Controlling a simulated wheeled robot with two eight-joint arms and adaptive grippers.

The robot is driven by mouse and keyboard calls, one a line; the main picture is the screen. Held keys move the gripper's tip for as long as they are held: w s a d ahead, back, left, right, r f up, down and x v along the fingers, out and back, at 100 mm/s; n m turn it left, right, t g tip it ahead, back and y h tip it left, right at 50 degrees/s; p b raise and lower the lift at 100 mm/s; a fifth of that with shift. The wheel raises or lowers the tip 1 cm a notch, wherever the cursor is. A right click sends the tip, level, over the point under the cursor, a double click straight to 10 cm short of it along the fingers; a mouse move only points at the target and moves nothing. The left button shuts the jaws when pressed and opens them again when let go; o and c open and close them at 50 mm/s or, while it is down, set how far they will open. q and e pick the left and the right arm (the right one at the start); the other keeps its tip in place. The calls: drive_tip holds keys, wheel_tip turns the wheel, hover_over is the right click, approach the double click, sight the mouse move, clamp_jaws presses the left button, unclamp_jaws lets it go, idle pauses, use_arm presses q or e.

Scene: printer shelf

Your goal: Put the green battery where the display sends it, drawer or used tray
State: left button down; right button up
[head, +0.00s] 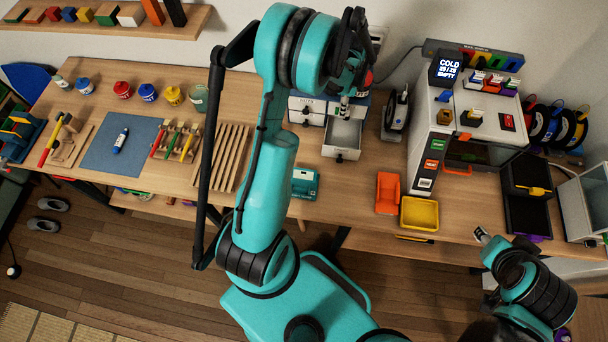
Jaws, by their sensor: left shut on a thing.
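My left gripper (346,94) reaches over the open grey drawer (343,136) of the small cabinet at the back of the bench. It is shut on a small item, which I take to be the green battery; my fingers and arm hide most of it. A small teal device (305,183) with a screen lies on the bench, its text too small to read. The printer display (447,71) reads "COLD 25/25 EMPTY". An orange tray (388,193) and a yellow tray (419,214) sit near the front edge. My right gripper (484,237) is low at the right, its jaws unclear.
The white printer (428,150) stands right of the drawer, with a black spool device (396,113) between them. A blue mat (120,145), tools and paint pots fill the left. Bench around the teal device is partly clear.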

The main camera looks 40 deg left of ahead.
use_arm(q)
wheel_tip(320, 180, down, 2)
drive_tip(key=shift+f+b, duration=0.2)
drive_tip(key=shift+b, duration=0.25)
drive_tip(key=c, duration=1.3)
unclamp_jaws()
